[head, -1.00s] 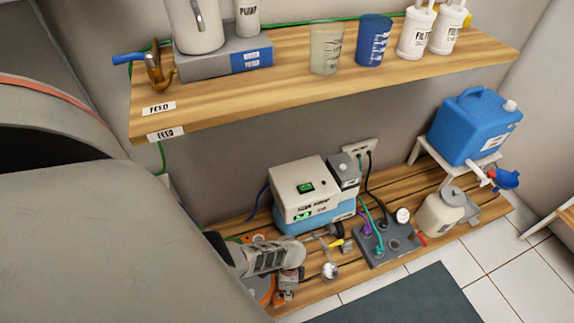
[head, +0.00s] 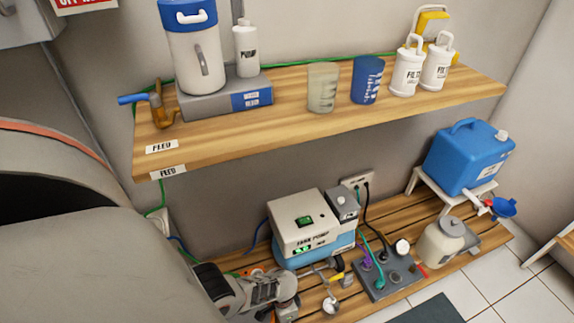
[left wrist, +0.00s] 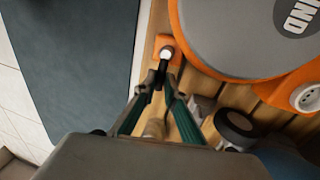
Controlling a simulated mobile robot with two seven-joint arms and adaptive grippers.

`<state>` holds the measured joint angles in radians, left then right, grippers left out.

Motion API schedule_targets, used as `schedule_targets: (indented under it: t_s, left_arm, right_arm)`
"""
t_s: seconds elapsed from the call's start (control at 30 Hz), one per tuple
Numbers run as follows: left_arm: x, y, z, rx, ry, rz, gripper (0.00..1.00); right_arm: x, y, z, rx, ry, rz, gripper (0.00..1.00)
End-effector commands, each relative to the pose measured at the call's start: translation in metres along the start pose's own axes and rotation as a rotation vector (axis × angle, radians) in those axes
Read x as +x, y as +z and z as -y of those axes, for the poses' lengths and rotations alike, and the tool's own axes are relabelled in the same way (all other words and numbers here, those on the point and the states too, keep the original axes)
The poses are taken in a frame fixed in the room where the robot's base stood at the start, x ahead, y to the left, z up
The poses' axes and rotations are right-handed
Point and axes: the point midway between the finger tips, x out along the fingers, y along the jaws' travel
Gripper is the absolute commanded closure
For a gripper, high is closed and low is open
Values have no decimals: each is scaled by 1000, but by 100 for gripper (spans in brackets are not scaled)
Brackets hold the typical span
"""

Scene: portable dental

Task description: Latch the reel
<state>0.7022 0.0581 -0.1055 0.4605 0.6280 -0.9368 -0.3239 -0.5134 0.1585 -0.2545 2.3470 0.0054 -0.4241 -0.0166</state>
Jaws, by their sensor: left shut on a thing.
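The reel (left wrist: 235,35) shows in the left wrist view as a grey disc on an orange frame, with part of a "WIND" label. An orange tab with a white-ended knob (left wrist: 167,52) sits at its left edge. My left gripper (left wrist: 160,80) is shut on a small dark part just below that knob; the fingers hide most of it. In the head view, my left gripper (head: 287,300) is low at the bottom edge, and my arm hides nearly all of the reel. I cannot tell the latch's position. My right gripper is not in view.
A tank pump (head: 310,232) and a grey valve block (head: 385,280) with hoses stand right of my left gripper on the slatted lower shelf (head: 425,217). A wooden upper shelf (head: 300,103) with jugs and cups hangs above. A blue canister (head: 465,157) stands at right.

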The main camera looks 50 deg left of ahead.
Motion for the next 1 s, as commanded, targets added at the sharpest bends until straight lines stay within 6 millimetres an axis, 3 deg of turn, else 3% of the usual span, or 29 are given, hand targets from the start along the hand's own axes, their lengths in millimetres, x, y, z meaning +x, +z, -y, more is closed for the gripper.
schedule_targets:
  t_s: [0.2,0.23,0.3,0.77,1.0]
  left_arm:
    - [1,-1,0,-6,1,-4,100]
    - [1,-1,0,-6,1,-4,84]
    - [1,-1,0,-5,1,-4,73]
    - [-2,0,0,-2,1,-2,73]
    - [-15,-1,0,-2,3,-5,73]
  right_arm:
    - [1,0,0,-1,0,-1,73]
    - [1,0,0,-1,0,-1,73]
    - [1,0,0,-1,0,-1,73]
    - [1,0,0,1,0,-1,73]
    - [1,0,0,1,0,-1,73]
